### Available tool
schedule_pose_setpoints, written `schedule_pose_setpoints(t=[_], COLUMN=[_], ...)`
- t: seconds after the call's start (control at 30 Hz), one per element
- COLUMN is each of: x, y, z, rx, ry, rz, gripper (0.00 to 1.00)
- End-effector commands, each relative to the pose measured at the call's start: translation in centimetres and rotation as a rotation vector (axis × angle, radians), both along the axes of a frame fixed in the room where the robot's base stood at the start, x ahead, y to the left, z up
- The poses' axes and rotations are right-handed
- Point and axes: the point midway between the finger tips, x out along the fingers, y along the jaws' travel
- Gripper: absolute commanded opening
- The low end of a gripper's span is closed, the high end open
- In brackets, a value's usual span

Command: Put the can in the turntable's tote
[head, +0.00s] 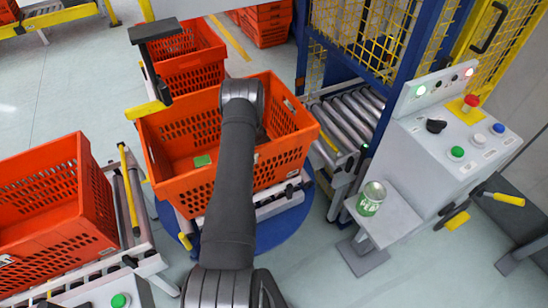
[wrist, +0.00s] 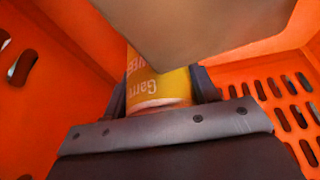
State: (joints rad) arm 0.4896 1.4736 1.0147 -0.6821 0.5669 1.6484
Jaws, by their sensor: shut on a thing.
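My gripper (wrist: 162,88) is shut on a yellow can (wrist: 160,87) with white lettering, seen between its fingers in the wrist view. A large smooth grey-brown surface close to the camera hides part of this can. The orange walls of a tote surround the gripper there. In the head view my arm reaches over the turntable's orange tote (head: 183,186), which stands above a blue disc (head: 284,232); the arm hides the gripper and the held can. Another can (head: 371,198), with a green label, stands upright on the small grey shelf beside the control panel.
Another orange tote (head: 52,215) sits on the left conveyor, and one stands behind (head: 190,62). A roller conveyor (head: 350,118) and the control panel (head: 455,135) are at the right. The yellow mesh fence is behind them.

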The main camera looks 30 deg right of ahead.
Motion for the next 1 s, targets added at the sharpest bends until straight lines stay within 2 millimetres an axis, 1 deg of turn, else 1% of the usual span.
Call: schedule_pose_setpoints(t=[0.1,0.13,0.2,0.23,0.5,0.63,0.77,1.0], x=[0.0,0.0,0.0,0.0,0.0,0.0,0.1,0.1], y=[0.0,0.0,0.0,0.0,0.0,0.2,0.8,2.6], z=[-0.3,-0.3,-0.3,-0.3,-0.2,0.5,2.2,6.5], rx=[0.000,0.000,0.000,0.000,0.000,0.000,0.000,0.000], ry=[0.000,0.000,0.000,0.000,0.000,0.000,-0.001,-0.002], rz=[0.000,0.000,0.000,0.000,0.000,0.000,0.000,0.001], gripper=[0.21,0.60,0.73,0.76,0.76,0.76,0.76,0.76])
